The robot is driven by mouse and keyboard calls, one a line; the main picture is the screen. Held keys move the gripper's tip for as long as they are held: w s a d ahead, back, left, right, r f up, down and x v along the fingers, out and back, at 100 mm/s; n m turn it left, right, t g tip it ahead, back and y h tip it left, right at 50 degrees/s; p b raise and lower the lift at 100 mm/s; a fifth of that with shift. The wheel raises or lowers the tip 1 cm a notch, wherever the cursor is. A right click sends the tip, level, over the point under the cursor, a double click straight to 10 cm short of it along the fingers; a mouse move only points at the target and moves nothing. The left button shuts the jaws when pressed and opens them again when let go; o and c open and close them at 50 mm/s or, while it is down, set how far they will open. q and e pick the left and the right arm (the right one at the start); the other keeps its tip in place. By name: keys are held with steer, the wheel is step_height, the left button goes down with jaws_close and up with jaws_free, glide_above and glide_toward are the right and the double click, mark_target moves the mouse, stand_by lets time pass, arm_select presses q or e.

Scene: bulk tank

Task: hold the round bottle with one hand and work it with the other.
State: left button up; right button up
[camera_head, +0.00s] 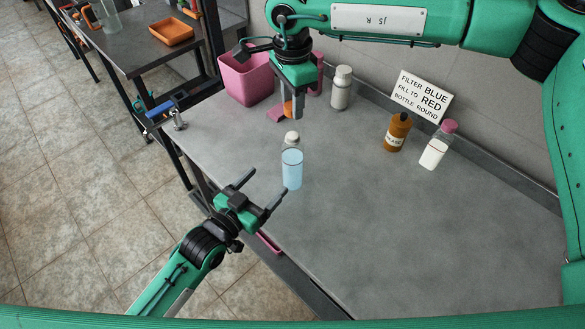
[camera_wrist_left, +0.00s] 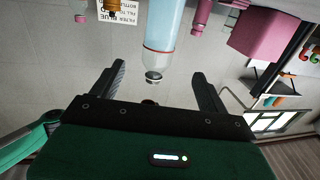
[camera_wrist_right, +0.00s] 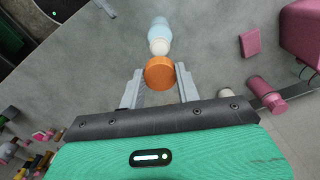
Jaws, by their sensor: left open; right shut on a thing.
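The round bottle (camera_head: 292,168) stands upright on the grey bench, clear with pale blue liquid and a white top. In the left wrist view the bottle (camera_wrist_left: 165,28) shows upside down, with a thin red line near its shoulder. My left gripper (camera_head: 268,184) is open and empty, just left of and in front of the bottle, not touching it. My right gripper (camera_head: 293,108) points down behind and above the bottle, shut on an orange round cap-like piece (camera_wrist_right: 160,73). In the right wrist view the bottle's white top (camera_wrist_right: 159,46) lies beyond that piece.
A pink bin (camera_head: 247,80), a white bottle (camera_head: 341,88), an amber bottle (camera_head: 396,133) and a pink-capped bottle (camera_head: 438,146) stand toward the back. A sign (camera_head: 421,95) reads FILTER BLUE, FILL TO RED, BOTTLE ROUND. The bench's front right is clear.

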arm_select(q)
steer(key=shift+d+r, duration=0.1)
steer(key=shift+r, duration=0.1)
steer(key=shift+w+d, duration=0.1)
steer(key=shift+w, duration=0.05)
steer(key=x, duration=1.1)
steer(key=shift+w+d, duration=0.25)
steer(key=shift+w, duration=0.05)
steer(key=c, duration=1.5)
arm_select(e)
glide_above(292, 139)
steer(key=shift+f, duration=2.45)
steer(key=shift+f, duration=0.1)
